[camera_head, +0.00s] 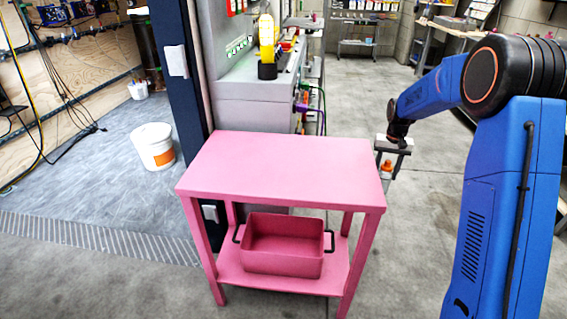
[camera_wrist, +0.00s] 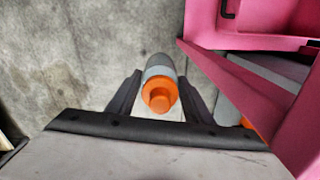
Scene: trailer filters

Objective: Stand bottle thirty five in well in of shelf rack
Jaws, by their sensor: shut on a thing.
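My gripper (camera_head: 393,163) hangs at the end of the blue arm, just right of the pink table's right edge. It is shut on a bottle with an orange cap (camera_head: 386,166). In the wrist view the bottle (camera_wrist: 160,68) is grey with an orange cap facing the camera, held between the two dark fingers (camera_wrist: 160,95). The number on the bottle cannot be read. I cannot make out the rack or its wells for certain in either view.
A pink table (camera_head: 285,165) with a bare top stands in front, with a pink bin (camera_head: 283,262) on its lower shelf. A white bucket (camera_head: 153,147) stands left. A yellow bottle-shaped thing (camera_head: 266,45) stands on the grey cabinet behind. Grey floor lies open beyond the gripper.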

